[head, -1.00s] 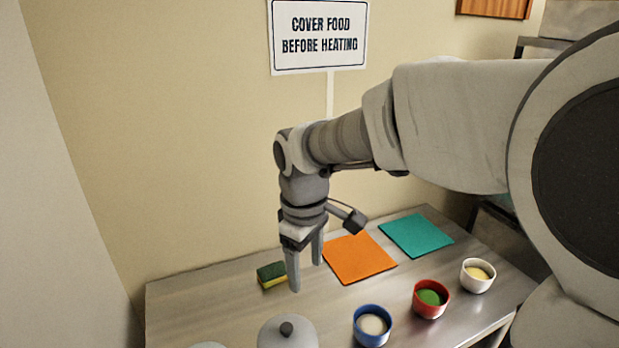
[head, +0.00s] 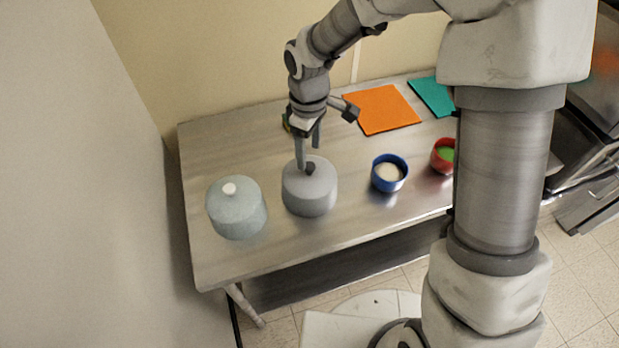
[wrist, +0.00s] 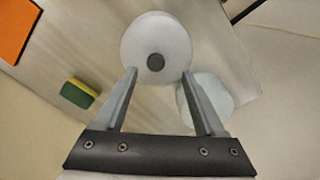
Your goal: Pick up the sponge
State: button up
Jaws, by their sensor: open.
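The green and yellow sponge (wrist: 78,93) lies on the metal table, left of my gripper's fingers in the wrist view. In the head view only a sliver of the sponge (head: 286,122) shows, mostly hidden behind my gripper. My gripper (head: 308,157) points down above the table, with its fingers apart and nothing between them. In the wrist view my gripper (wrist: 158,74) has its fingertips in front of the grey lidded dish, and the sponge is outside the jaws.
A grey domed dish (head: 310,195) with a dark knob stands near the fingertips. A pale blue dome (head: 237,212) is left of it. Blue (head: 389,180) and red (head: 441,160) bowls stand right. Orange (head: 382,109) and teal (head: 432,97) mats lie behind. The table's left back is clear.

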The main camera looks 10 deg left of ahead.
aim_at(309, 166)
jog(key=shift+w+f+p, duration=0.2)
jog(key=shift+f+p, duration=0.05)
jog(key=shift+f, duration=1.25)
jog(key=shift+w+f+p, duration=0.15)
jog(key=shift+f+p, duration=0.05)
jog(key=shift+f, duration=1.25)
grip_shut()
